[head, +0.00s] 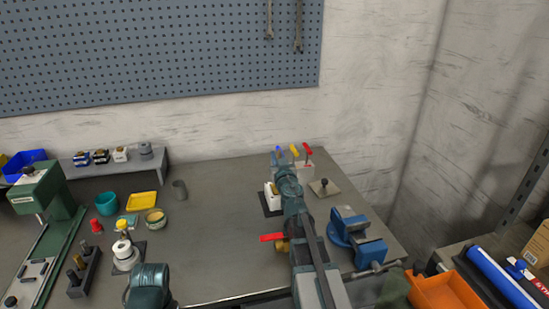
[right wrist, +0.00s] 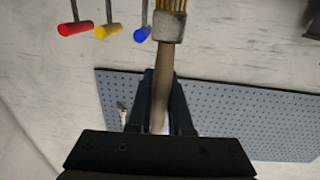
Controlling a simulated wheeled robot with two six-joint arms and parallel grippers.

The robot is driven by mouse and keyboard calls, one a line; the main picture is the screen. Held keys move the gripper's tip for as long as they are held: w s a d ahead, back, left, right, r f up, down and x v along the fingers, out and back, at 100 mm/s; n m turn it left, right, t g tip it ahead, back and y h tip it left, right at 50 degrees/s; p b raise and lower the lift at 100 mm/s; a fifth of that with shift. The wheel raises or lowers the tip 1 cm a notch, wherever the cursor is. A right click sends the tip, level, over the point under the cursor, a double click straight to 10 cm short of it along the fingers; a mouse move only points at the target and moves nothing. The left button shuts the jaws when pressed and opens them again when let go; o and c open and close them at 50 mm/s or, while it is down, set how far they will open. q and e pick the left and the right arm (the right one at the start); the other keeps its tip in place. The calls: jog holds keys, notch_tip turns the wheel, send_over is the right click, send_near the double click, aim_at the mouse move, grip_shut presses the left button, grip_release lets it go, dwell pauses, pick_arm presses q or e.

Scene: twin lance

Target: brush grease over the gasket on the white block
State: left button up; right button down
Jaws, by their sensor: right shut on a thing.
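The white block (head: 270,203) stands on a dark mat right of the table's middle in the head view, just left of my right wrist. A brownish patch shows on its top; I cannot make out the gasket's outline. My right gripper (right wrist: 163,85) is shut on a brush (right wrist: 161,75) with a wooden handle, metal ferrule and tan bristles. In the head view my wrist hides most of this gripper and the brush, beside the block. The bristle tips leave the right wrist view's top edge. At the bottom left of the head view only part of my left arm shows.
Blue, yellow and red handles (head: 307,149) stand behind the block. A blue vise (head: 356,237) and a knobbed plate (head: 324,188) are to the right. A round tin (head: 155,218), yellow tray (head: 142,201) and teal cup (head: 107,203) stand left. The table between is clear.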

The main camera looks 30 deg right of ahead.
jog(key=shift+d, duration=0.2)
jog(key=shift+s+d, duration=0.2)
jog(key=shift+d, duration=0.35)
jog(key=shift+d, duration=0.1)
jog(key=shift+s+d, duration=0.15)
jog(key=shift+d, duration=0.4)
jog(key=shift+a, duration=0.1)
jog(key=shift+w+a, duration=0.2)
jog(key=shift+a, duration=0.4)
jog(key=shift+w+a, duration=0.15)
jog(key=shift+a, duration=0.5)
